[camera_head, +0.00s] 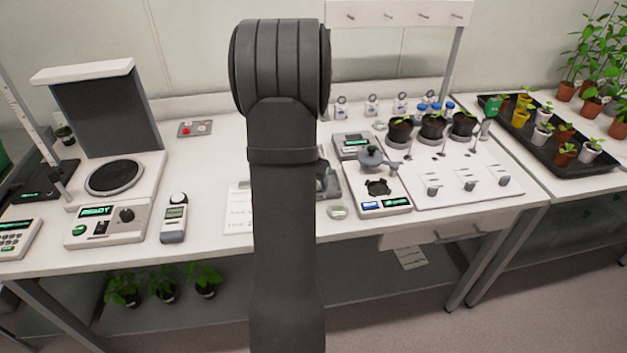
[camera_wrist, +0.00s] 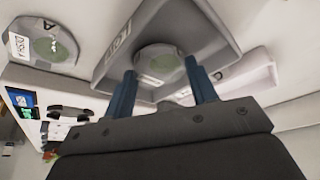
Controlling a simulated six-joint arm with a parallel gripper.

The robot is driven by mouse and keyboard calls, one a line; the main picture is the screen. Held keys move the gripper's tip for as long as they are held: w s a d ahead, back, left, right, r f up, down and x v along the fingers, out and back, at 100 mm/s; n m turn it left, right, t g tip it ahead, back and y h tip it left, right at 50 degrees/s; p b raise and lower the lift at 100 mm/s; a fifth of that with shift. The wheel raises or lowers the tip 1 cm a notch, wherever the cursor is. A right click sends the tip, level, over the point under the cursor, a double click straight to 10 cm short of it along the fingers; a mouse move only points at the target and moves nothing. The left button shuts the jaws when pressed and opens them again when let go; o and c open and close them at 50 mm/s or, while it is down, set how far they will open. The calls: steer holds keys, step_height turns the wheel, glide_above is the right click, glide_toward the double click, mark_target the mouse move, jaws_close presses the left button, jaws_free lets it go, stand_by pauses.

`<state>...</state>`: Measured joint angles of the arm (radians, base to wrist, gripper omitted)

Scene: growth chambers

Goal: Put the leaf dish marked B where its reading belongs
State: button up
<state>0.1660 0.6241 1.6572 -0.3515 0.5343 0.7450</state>
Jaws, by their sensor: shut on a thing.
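The held dish's mark is too blurred to read. It is in or just over a grey tray (camera_wrist: 225,38); I cannot tell whether it touches the floor. Another leaf dish, labelled DISH A (camera_wrist: 42,42), lies on the bench outside that tray. In the head view my arm hides my gripper and the held dish; the grey tray's right edge (camera_head: 333,187) shows beside it.
A pale pinkish tray (camera_wrist: 250,84) adjoins the grey one. A lever instrument (camera_head: 396,203) stands right of the arm, beside a rack panel (camera_head: 470,185) with potted seedlings. At left are a handheld meter (camera_head: 173,222) and a READY instrument (camera_head: 107,226). A printed card (camera_head: 238,215) is partly hidden.

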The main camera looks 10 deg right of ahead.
steer(key=shift+f, duration=0.3)
steer(key=o, duration=1)
steer(key=v, duration=1.2)
steer(key=shift+d, duration=0.15)
steer(key=x, duration=1.2)
steer(key=shift+f, duration=0.1)
steer(key=shift+r, duration=1.2)
steer(key=shift+f, duration=0.1)
